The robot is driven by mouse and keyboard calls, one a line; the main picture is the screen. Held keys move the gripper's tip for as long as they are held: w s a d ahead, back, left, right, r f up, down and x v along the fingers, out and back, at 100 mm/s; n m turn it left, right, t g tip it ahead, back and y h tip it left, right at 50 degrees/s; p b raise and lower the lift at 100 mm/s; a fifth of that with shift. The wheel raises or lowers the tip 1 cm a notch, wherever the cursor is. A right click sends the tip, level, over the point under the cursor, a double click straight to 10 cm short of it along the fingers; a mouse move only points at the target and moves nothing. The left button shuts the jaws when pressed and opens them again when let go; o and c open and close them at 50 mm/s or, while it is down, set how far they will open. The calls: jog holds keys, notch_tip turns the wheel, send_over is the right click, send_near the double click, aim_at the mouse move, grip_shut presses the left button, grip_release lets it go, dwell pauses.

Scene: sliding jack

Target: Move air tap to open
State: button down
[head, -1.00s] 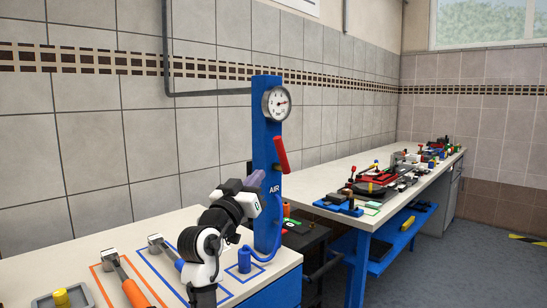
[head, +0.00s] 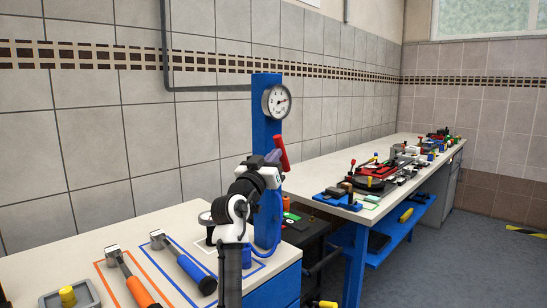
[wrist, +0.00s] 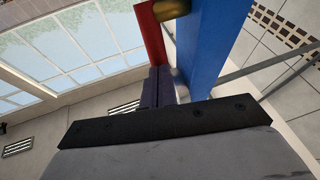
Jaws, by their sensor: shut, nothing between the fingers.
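The air tap is a red lever (head: 281,152) on the side of the blue post (head: 266,120), below a round gauge (head: 276,101). It hangs steeply down, tilted a little to the right at its lower end. My gripper (head: 273,157) is at the lever's lower part, its purple fingers shut and empty. In the wrist view the shut fingers (wrist: 160,84) point at the red lever (wrist: 151,34), beside the blue post (wrist: 213,40). A brass-coloured pivot (wrist: 172,10) shows at the top. I cannot tell whether the fingers touch the lever.
Two hammers, one with an orange handle (head: 137,290) and one with a blue handle (head: 196,271), lie in outlined spots on the near bench. A grey tray with a yellow knob (head: 68,296) is at its front left. A second bench (head: 310,182) carries many tools.

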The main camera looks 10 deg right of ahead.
aim_at(280, 146)
jog(key=p, duration=0.1)
jog(key=r+g+p, duration=0.1)
jog(key=r+p, duration=0.1)
jog(key=shift+w+d+m+g+y, duration=0.2)
jog(key=shift+d+m+g+y, duration=0.05)
jog(key=shift+m+g+y, duration=0.05)
jog(key=shift+w+d+r+g+y+p, duration=0.2)
jog(key=shift+g+y+p, duration=0.25)
jog(key=shift+p, duration=0.45)
jog(key=shift+w+d, duration=0.25)
jog(key=shift+d, duration=0.2)
jog(key=shift+f, duration=0.1)
